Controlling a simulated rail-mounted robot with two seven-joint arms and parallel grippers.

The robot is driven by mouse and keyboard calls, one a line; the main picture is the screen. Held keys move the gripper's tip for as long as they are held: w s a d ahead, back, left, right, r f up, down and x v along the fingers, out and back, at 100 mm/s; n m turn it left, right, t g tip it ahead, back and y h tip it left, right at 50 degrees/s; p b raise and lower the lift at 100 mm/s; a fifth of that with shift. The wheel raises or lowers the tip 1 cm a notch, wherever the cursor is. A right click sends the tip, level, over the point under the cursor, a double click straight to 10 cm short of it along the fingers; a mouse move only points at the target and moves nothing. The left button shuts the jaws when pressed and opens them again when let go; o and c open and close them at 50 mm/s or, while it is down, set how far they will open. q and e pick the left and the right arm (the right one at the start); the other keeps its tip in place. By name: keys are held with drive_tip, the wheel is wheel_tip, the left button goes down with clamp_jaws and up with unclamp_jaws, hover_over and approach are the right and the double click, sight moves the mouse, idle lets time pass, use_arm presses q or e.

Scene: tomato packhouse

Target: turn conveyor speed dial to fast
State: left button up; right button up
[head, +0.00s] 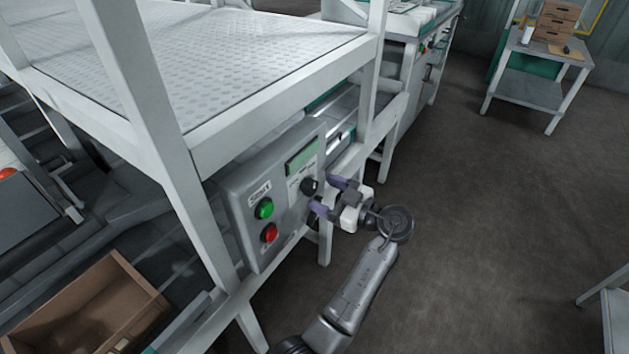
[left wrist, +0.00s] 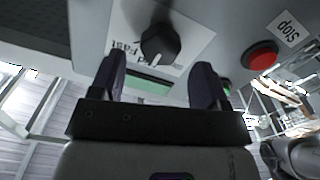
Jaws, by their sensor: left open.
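The black speed dial (head: 309,186) sits on the right part of the grey control box (head: 241,190), below a green display. In the left wrist view the dial (left wrist: 159,43) stands on a white label plate (left wrist: 182,18), with the word "Fast" beside it. I cannot tell its exact setting. My left gripper (head: 326,194) is open in front of the dial. In the left wrist view its two purple fingers (left wrist: 160,80) are spread to either side below the dial, apart from it. My right gripper is not in view.
A green button (head: 264,208) and a red stop button (head: 270,232) are left of the dial on the same panel. White frame posts (head: 188,200) stand close around the box. A cardboard box (head: 95,305) is at lower left.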

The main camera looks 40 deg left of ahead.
sight(315, 187)
use_arm(q)
drive_tip(key=shift+s+a+p, duration=0.2)
drive_tip(key=shift+a+p, duration=0.3)
drive_tip(key=shift+a, duration=1.2)
drive_tip(key=shift+c, duration=0.4)
drive_tip(key=c, duration=0.8)
drive_tip(key=shift+r+m+p, duration=0.15)
drive_tip(key=shift+m+p, duration=0.5)
drive_tip(key=shift+m, duration=0.15)
drive_tip(key=shift+c, duration=0.2)
drive_tip(key=m+p, duration=0.3)
drive_tip(key=m, duration=0.1)
drive_tip(key=shift+w, duration=0.1)
drive_tip(key=m+p, duration=0.3)
drive_tip(key=shift+m+p, duration=0.35)
drive_tip(key=shift+m, duration=0.35)
